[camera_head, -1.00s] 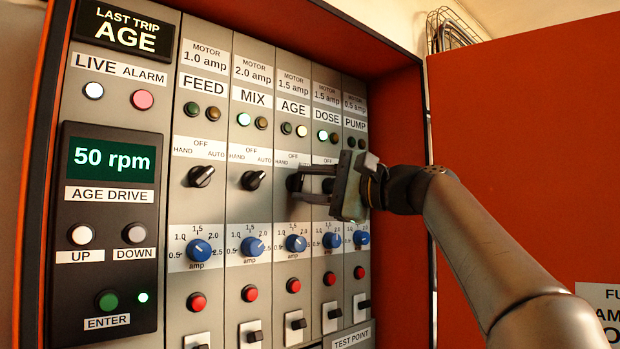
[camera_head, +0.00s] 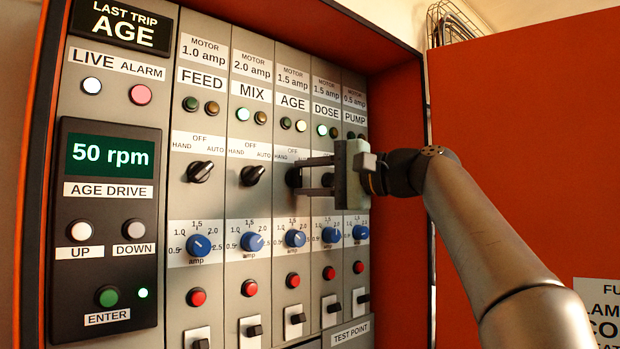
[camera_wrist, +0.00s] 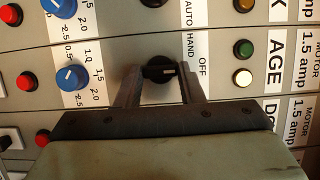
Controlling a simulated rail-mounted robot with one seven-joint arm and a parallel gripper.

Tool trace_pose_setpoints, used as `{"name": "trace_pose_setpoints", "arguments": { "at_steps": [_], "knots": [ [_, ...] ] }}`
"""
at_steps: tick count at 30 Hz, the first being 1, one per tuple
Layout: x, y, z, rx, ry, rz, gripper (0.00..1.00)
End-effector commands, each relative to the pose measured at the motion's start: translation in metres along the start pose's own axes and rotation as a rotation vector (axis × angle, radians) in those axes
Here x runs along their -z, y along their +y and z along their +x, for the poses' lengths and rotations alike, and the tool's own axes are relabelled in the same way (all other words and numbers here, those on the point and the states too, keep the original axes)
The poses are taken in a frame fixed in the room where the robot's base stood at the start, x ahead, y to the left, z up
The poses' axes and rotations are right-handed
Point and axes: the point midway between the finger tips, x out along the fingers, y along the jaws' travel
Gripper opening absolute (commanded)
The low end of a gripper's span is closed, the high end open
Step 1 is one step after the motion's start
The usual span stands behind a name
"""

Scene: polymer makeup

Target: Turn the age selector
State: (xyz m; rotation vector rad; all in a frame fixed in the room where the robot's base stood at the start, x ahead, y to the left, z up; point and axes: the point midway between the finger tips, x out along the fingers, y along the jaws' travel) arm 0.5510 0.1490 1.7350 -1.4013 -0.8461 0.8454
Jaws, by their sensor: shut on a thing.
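The age selector is a black knob on the AGE column of the panel. In the wrist view the selector (camera_wrist: 160,72) sits between the two fingers of my gripper (camera_wrist: 158,80). Its pale mark seems to point toward the OFF label. In the head view my gripper (camera_head: 298,179) reaches the selector from the right and is shut on it, and its fingers hide most of the knob. The AGE label (camera_head: 292,102) is above it.
The MIX selector (camera_head: 252,175) and FEED selector (camera_head: 200,171) are to the left. Blue amp dials, including the AGE dial (camera_head: 295,238), and red buttons lie below. The DOSE selector is hidden behind my gripper. The red cabinet wall (camera_head: 400,110) stands close on the right.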

Motion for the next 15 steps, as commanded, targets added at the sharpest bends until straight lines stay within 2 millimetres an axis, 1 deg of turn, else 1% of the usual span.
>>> {"name": "trace_pose_setpoints", "arguments": {
  "at_steps": [1, 3, 11, 15],
  "knots": [
    [0.0005, 0.001, 0.0001, -0.002, 0.0, 0.001, 0.4],
    [0.0005, 0.0009, 0.0, -0.001, 0.0, 0.001, 0.56],
    [0.0002, 0.0004, -0.0003, 0.0, 0.0, 0.001, 0.56],
    [0.0008, 0.0012, -0.0086, 0.0, 0.003, 0.001, 0.56]
  ]
}}
